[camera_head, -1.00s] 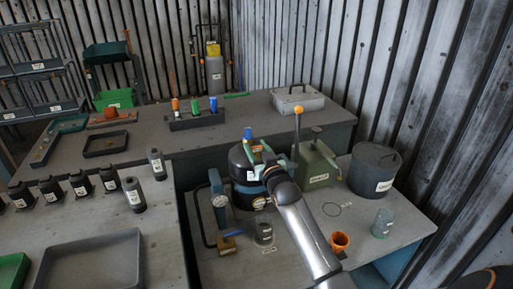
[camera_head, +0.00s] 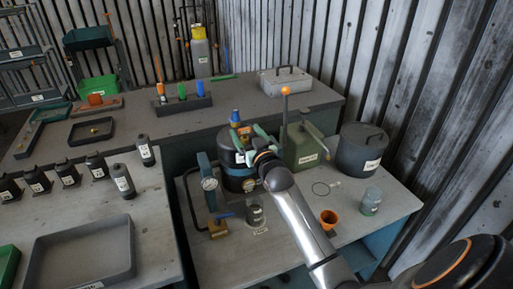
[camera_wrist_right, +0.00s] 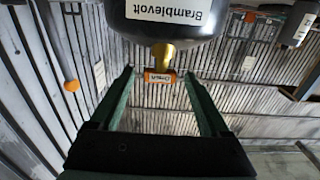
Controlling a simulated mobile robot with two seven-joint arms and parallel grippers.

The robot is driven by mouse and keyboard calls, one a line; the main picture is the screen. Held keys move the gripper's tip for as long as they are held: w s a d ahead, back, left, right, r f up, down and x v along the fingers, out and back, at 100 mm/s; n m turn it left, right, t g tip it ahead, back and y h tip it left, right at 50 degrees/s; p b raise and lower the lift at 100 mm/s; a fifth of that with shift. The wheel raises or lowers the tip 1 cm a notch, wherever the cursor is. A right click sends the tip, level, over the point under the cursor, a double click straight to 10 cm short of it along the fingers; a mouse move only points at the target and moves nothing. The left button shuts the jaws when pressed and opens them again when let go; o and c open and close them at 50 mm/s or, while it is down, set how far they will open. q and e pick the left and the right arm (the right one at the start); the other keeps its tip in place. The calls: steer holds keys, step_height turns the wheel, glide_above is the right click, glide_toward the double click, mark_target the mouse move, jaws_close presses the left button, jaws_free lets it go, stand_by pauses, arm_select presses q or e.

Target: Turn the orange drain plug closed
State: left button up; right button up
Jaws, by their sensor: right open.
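The black housing (camera_head: 232,180) stands on the right-hand bench and shows in the wrist view (camera_wrist_right: 185,22) with a "Bramblevolt" label. From it a brass stub (camera_wrist_right: 163,54) leads to the orange drain plug (camera_wrist_right: 159,77), which bears a small label. My right gripper (camera_wrist_right: 160,78) is open, its green fingertips to either side of the plug with gaps visible. I cannot tell whether the plug is fully between them in depth. My left gripper is out of view.
A lever with an orange knob (camera_head: 286,91) rises behind. An orange cup (camera_head: 328,219), a glass jar (camera_head: 371,200) and a dark pot (camera_head: 362,150) stand to the right.

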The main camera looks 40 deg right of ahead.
steer(key=v, duration=1)
steer(key=shift+s+b, duration=0.25)
steer(key=shift+b, duration=0.05)
steer(key=shift+a, duration=0.15)
steer(key=s+a+f+n+g+y, duration=0.1)
steer(key=s+a+f, duration=0.3)
steer(key=f, duration=0.5)
steer(key=s+a+f+n+g+y, duration=0.2)
steer(key=s+a+f, duration=0.3)
steer(key=f, duration=0.5)
steer(key=shift+s+a+g+y, duration=0.3)
steer(key=shift+a+g+y, duration=0.3)
steer(key=shift+a+g, duration=0.3)
steer(key=s+a+f+g, duration=0.1)
steer(key=s+a+f, duration=0.1)
steer(key=s+f, duration=0.1)
steer(key=s+a+f+n+g+y, duration=0.1)
steer(key=s+a+f, duration=0.2)
steer(key=s, duration=0.3)
steer(key=s+a+f+g+y, duration=0.1)
steer(key=s+a+f, duration=0.2)
steer(key=s+f, duration=0.1)
steer(key=shift+s+a+f+n+g, duration=0.15)
steer(key=shift+f+n+g, duration=0.1)
steer(key=shift+n+g, duration=0.05)
steer(key=shift+c, duration=0.2)
